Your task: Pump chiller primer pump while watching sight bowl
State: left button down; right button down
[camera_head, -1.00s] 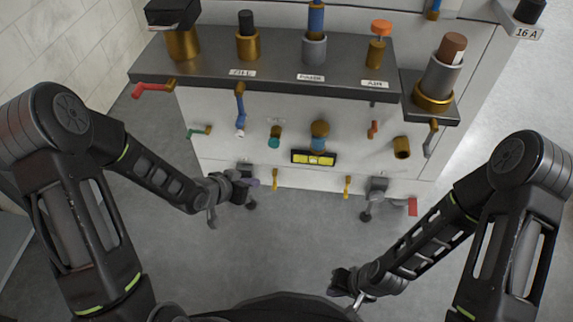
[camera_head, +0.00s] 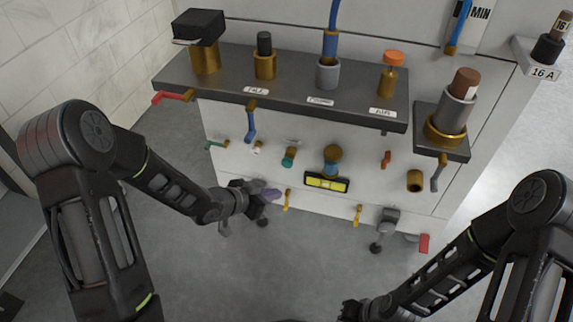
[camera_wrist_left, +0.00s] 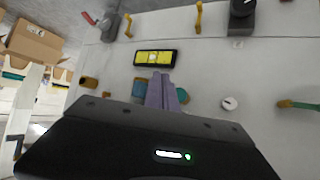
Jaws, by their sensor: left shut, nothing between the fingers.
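A grey cup with a blue hose (camera_head: 328,73) stands on the machine's dark shelf behind a label that is hard to read, perhaps the primer. Beside it are a black-capped brass fitting (camera_head: 265,62) and an orange knob on a brass stem (camera_head: 393,70). I cannot tell which part is the sight bowl; a round brass fitting (camera_head: 333,160) sits above a yellow gauge window (camera_head: 327,182). My left gripper (camera_head: 272,195) is shut and empty, low before the white front panel; its purple fingers show in the left wrist view (camera_wrist_left: 163,91). My right gripper (camera_head: 350,311) is low, partly cut off.
A red lever (camera_head: 173,97), a blue handle (camera_head: 250,124) and a teal valve (camera_head: 289,157) stick out from the front. A brass latch (camera_head: 287,199) is close to my left gripper. The floor before the machine is clear. A cardboard box (camera_wrist_left: 32,45) shows in the left wrist view.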

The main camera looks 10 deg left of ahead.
pick_arm(q)
jog(key=p, duration=0.1)
send_near(287, 166)
jog(key=w+d+f, duration=0.2)
jog(key=d+f, duration=0.1)
jog(key=f, duration=0.1)
jog(key=shift+d+f, duration=0.3)
jog(key=shift+w, duration=0.15)
jog(key=shift+w, duration=0.1)
dwell(1.4)
jog(key=shift+w+p, duration=0.3)
jog(key=shift+p, duration=0.05)
jog(key=shift+w+d+r+p, duration=0.1)
jog(key=shift+w+p, duration=0.4)
jog(key=shift+w, duration=0.75)
dwell(1.3)
jog(key=shift+s, duration=0.15)
jog(key=shift+s+b, duration=0.35)
jog(key=shift+s, duration=1.15)
jog(key=shift+s, duration=0.15)
